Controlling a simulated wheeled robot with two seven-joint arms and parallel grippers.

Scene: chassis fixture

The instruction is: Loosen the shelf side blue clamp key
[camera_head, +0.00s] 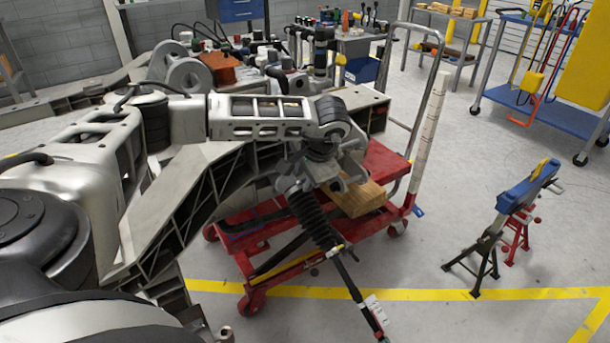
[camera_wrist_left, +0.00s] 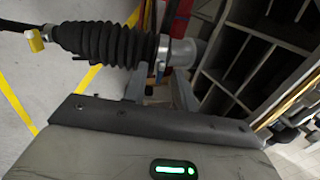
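I cannot clearly make out a blue clamp key in either view. A small blue part (camera_head: 418,211) shows at the right corner of the red cart, and I cannot tell what it is. The grey chassis (camera_head: 185,195) spans the middle of the head view. My left gripper (camera_head: 335,172) is above the red cart, beside the chassis end and its black bellows (camera_head: 306,213). In the left wrist view its two fingers (camera_wrist_left: 160,88) are apart and nothing shows held between them. The bellows (camera_wrist_left: 105,43) is just beyond them. My right gripper is not in view.
The red cart (camera_head: 380,160) carries a wooden block (camera_head: 362,198). A rod (camera_head: 360,298) extends from the bellows toward the front. A blue beam (camera_head: 525,190) rests on stands at the right. A blue-shelved trolley (camera_head: 540,115) is behind. Floor between is clear.

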